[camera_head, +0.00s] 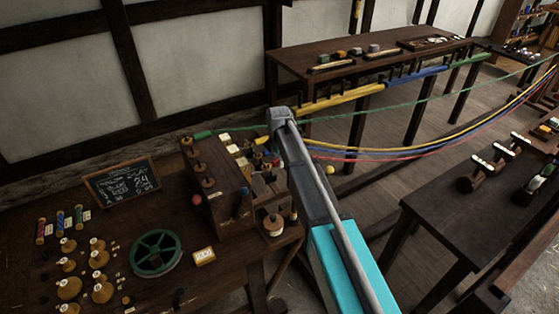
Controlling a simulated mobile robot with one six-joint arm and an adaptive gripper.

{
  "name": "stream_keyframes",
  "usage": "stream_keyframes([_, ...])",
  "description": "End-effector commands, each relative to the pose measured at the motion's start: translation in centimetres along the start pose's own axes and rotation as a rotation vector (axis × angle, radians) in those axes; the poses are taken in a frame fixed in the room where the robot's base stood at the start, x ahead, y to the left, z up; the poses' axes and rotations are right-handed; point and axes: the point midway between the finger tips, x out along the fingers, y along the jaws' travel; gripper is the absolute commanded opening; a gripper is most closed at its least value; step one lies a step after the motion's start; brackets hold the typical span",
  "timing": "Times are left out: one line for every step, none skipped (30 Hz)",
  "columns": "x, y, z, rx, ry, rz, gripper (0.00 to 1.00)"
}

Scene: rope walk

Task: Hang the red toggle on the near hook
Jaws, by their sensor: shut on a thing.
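The red rope (382,159) sags from the upper right and runs in behind my arm. Its end and the red toggle are hidden there. My gripper is not in view; only the arm shows, with its grey far joint over the wooden box. A green toggle (204,134) lies at the back left top of the wooden box (222,201), with the green rope (430,106) leading to it. Small coloured pieces (262,150) show just left of the arm, too small to tell apart. I cannot make out the near hook.
The left table holds a green wheel (137,262), a chalkboard (122,186), several wooden spools (70,287) and a small label (204,256). A long bench (290,58) with yellow, blue and green strips stands behind. A dark table (440,215) is at right. Floor shows between.

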Motion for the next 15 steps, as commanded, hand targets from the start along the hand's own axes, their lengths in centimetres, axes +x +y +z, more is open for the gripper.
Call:
stream_keyframes([0.05, -0.03, -0.04, 0.000, 0.000, 0.000, 0.01])
stream_keyframes([0.05, -0.03, -0.04, 0.000, 0.000, 0.000, 0.01])
stream_keyframes([0.05, -0.03, -0.04, 0.000, 0.000, 0.000, 0.01])
stream_keyframes([0.04, -0.03, -0.04, 0.000, 0.000, 0.000, 0.01])
stream_keyframes([0.04, -0.03, -0.04, 0.000, 0.000, 0.000, 0.01])
stream_keyframes([0.04, -0.04, -0.04, 0.000, 0.000, 0.000, 0.01])
stream_keyframes([0.03, -0.04, -0.04, 0.000, 0.000, 0.000, 0.01])
stream_keyframes([0.03, -0.04, -0.03, 0.000, 0.000, 0.000, 0.01])
stream_keyframes([0.03, -0.03, -0.03, 0.000, 0.000, 0.000, 0.37])
stream_keyframes([0.03, -0.03, -0.03, 0.000, 0.000, 0.000, 0.43])
stream_keyframes([0.03, -0.03, -0.03, 0.000, 0.000, 0.000, 0.48])
stream_keyframes([0.03, -0.03, -0.02, 0.000, 0.000, 0.000, 0.56])
stream_keyframes([0.03, -0.03, -0.02, 0.000, 0.000, 0.000, 0.61])
stream_keyframes([0.03, -0.03, -0.02, 0.000, 0.000, 0.000, 0.67])
stream_keyframes([0.03, -0.03, -0.01, 0.000, 0.000, 0.000, 0.74])
